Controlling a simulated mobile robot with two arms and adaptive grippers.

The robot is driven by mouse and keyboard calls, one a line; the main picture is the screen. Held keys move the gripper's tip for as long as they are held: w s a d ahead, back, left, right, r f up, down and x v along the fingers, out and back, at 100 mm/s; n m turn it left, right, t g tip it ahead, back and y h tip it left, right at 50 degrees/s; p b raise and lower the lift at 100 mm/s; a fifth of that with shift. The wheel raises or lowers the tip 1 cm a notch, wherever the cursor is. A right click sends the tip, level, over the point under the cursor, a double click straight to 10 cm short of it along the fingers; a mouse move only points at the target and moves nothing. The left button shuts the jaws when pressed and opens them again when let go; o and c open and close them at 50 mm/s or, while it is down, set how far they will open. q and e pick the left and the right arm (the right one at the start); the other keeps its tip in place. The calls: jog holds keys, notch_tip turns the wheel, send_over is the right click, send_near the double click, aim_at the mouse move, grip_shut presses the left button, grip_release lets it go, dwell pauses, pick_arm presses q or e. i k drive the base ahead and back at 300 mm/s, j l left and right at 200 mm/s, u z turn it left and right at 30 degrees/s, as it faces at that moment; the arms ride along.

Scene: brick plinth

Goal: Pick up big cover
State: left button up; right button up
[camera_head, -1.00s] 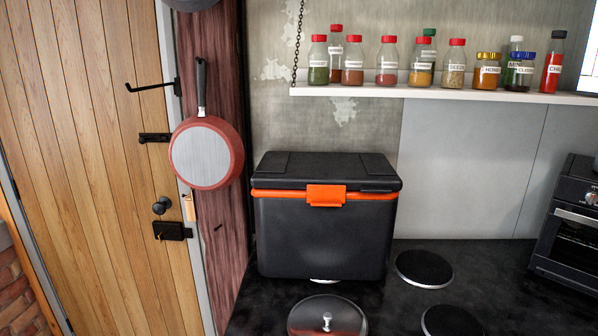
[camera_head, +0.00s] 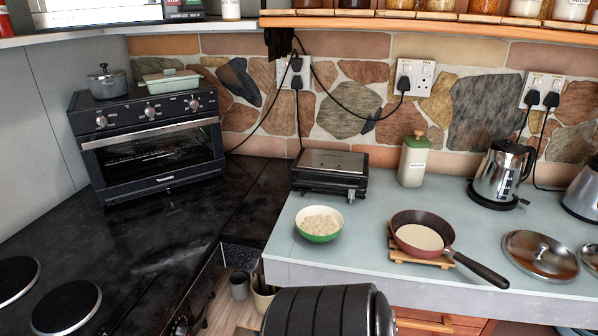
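A big round metal cover (camera_head: 540,255) with a knob on top lies on the pale counter at the right, beside the handle of a red frying pan (camera_head: 422,235). A smaller cover (camera_head: 591,257) is next to it, cut off by the right edge of the picture. The big cover is in full view with nothing over it. I cannot make out either of my grippers in the head view.
The pan sits on a wooden trivet (camera_head: 398,257). A green bowl (camera_head: 319,226) of pale round pieces, a black grill (camera_head: 330,172), a bottle (camera_head: 412,160) and a kettle (camera_head: 502,175) stand on the counter. A toaster oven (camera_head: 150,140) stands on the dark worktop.

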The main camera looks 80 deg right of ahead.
aim_at(539, 257)
jog(key=z, duration=4.05)
